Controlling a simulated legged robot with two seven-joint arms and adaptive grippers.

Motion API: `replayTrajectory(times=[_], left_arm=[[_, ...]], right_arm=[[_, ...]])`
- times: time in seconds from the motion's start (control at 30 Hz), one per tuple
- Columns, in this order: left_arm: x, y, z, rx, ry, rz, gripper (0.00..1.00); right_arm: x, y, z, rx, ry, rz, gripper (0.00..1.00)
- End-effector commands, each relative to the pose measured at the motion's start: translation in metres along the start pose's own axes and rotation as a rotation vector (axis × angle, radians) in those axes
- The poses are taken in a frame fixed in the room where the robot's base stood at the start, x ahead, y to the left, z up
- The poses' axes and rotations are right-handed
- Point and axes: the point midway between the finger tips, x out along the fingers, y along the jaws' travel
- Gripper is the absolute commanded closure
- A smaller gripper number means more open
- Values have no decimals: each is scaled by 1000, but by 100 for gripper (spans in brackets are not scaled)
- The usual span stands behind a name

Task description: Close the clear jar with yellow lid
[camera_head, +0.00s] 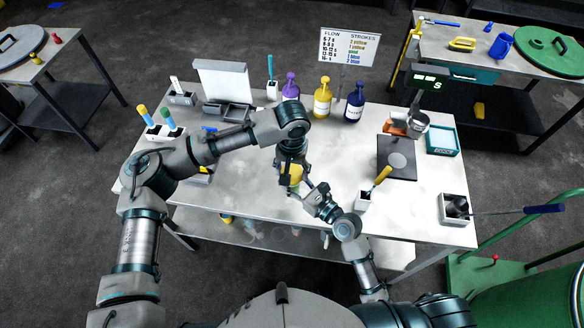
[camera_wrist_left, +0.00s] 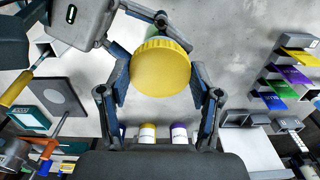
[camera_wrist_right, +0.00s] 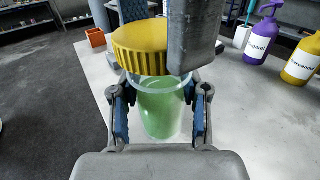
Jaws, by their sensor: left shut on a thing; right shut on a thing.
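The yellow lid (camera_wrist_left: 160,68) is a ribbed screw cap, held between the fingers of my left gripper (camera_head: 289,174). In the head view the yellow lid (camera_head: 296,174) shows at the table's front middle. The clear jar (camera_wrist_right: 160,108), with green showing in its body, stands between the fingers of my right gripper (camera_wrist_right: 158,100). In the right wrist view the yellow lid (camera_wrist_right: 140,46) is over the jar's mouth, shifted to the left of its middle. The jar's rim shows below it; I cannot tell whether they touch. A left gripper part hides the lid's right side.
Purple (camera_head: 290,88), yellow (camera_head: 322,98) and blue (camera_head: 355,102) pump bottles stand at the back of the table. A dark plate (camera_head: 396,168) and a white holder with a yellow-handled tool (camera_head: 381,177) are to the right. The table's front edge is close.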

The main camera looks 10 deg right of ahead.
Motion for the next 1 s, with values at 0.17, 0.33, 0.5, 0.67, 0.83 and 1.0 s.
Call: replayTrajectory(times=[0.17, 0.33, 0.5, 0.67, 0.83, 1.0], left_arm=[[4, 0, 0, 0, 0, 0, 50], [7, 0, 0, 0, 0, 0, 50], [8, 0, 0, 34, 0, 1, 50], [8, 0, 0, 303, -1, 2, 50], [8, -2, -1, 745, -1, 2, 50], [9, -3, -3, 1190, -1, 0, 50]], right_arm=[[0, 0, 0, 0, -1, 0, 100], [0, 0, 0, 0, -1, 0, 100], [0, 0, 0, 0, -1, 0, 100], [0, 0, 0, 0, 0, 0, 100], [0, 0, 0, 0, 0, 0, 100], [0, 0, 0, 0, 0, 0, 100]])
